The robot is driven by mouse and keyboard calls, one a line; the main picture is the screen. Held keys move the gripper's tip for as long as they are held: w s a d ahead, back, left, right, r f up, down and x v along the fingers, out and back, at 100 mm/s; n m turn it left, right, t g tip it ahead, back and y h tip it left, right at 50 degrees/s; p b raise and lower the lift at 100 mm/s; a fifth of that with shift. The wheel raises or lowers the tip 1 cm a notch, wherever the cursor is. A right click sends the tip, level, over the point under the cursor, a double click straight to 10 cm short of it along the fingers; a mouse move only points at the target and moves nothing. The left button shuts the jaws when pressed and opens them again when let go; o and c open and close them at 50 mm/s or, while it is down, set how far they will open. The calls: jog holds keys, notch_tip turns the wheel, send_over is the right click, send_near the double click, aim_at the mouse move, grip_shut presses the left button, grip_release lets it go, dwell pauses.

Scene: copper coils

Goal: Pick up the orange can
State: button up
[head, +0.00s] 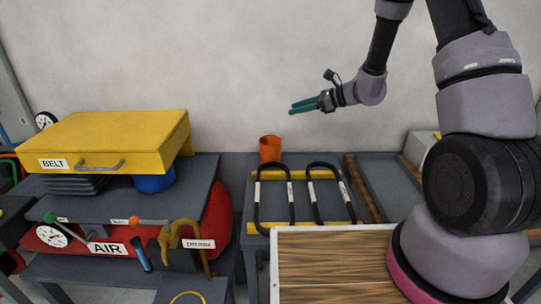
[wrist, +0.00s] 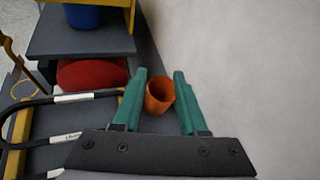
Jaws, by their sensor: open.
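The orange can (head: 270,149) stands upright near the back of the grey bench, close to the wall, just behind the black loops. My gripper (head: 297,107) is in the air above and to the right of the can in the head view, with its green fingers pointing left. In the wrist view the orange can (wrist: 158,97) appears between the two spread fingers of my gripper (wrist: 162,76), with its open top showing. The fingers are open and empty. The head view shows a clear gap in height between them and the can.
Black loops (head: 291,205) with white tags lie on yellow bars in front of the can. A yellow box labelled BELT (head: 115,138) stands left, with a blue cylinder (head: 154,183) under it. A wooden-topped board (head: 330,265) is in front. The pale wall (head: 230,80) is close behind.

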aim_at(273, 138)
jog(key=w+d+f+m+t+h, duration=0.15)
jog(key=w+f+m, duration=0.3)
jog(key=f, duration=0.75)
jog(key=shift+t, duration=0.55)
jog(key=shift+w+d+x, duration=0.1)
jog(key=shift+d+x, duration=0.05)
jog(key=shift+x, duration=2.45)
jog(key=shift+w+d+x, duration=0.1)
jog(key=shift+w+x, duration=0.05)
jog(key=shift+x, duration=2.4)
jog(key=shift+f, duration=0.2)
grip_shut()
jog(key=shift+s+f, duration=0.15)
